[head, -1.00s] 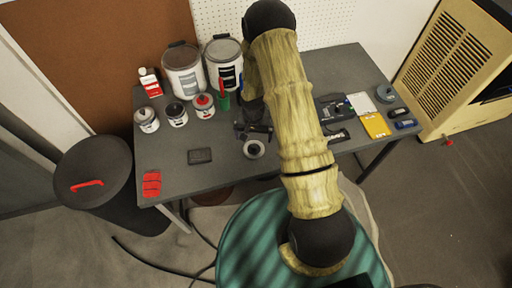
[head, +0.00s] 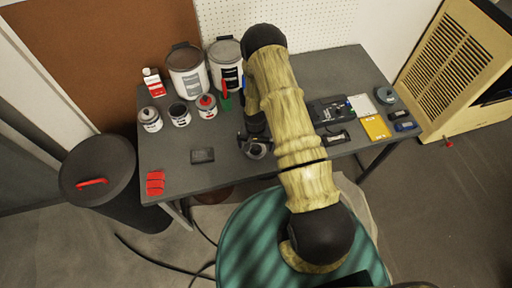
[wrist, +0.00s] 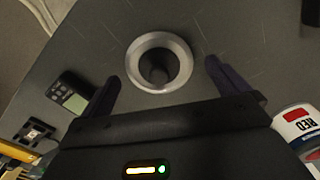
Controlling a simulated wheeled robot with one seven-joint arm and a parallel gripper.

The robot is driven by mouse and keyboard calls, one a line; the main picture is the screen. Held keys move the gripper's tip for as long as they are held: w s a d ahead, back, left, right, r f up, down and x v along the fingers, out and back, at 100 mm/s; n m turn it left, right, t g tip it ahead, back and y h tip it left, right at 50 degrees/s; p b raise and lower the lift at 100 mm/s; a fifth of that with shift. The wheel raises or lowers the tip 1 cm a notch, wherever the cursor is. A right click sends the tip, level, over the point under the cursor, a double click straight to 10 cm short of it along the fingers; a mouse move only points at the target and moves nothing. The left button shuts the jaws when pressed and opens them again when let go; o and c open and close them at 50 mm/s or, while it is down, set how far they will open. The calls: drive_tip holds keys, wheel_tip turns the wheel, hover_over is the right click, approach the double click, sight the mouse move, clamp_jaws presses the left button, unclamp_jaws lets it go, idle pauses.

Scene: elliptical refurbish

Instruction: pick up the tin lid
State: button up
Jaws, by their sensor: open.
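A round grey metal piece with a raised rim and a dark centre (wrist: 158,62), seemingly the tin lid, lies on the grey table in the wrist view. My gripper (wrist: 162,72) is open, with its two dark fingers apart on either side of the near part of this piece. A gap shows between each finger and the rim; I cannot tell the height between them. In the head view my gripper (head: 255,142) is over the same spot near the table's front edge and hides part of the piece.
Small tins (head: 180,114) and two large paint cans (head: 187,72) stand at the back left of the table. A black box (head: 202,156) lies left of my gripper. A meter with a screen (wrist: 70,93) lies near one finger.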

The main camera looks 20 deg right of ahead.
sight(256, 146)
drive_tip(key=shift+d+f, duration=0.1)
drive_tip(key=shift+f, duration=0.35)
drive_tip(key=shift+s, duration=0.1)
drive_tip(key=shift+a, duration=0.2)
drive_tip(key=shift+c, duration=0.2)
drive_tip(key=shift+d, duration=0.1)
drive_tip(key=c, duration=0.9)
drive_tip(key=shift+r, duration=0.1)
wheel_tip(256, 146, up, 10)
drive_tip(key=shift+f+b, duration=0.1)
drive_tip(key=shift+b, duration=1.05)
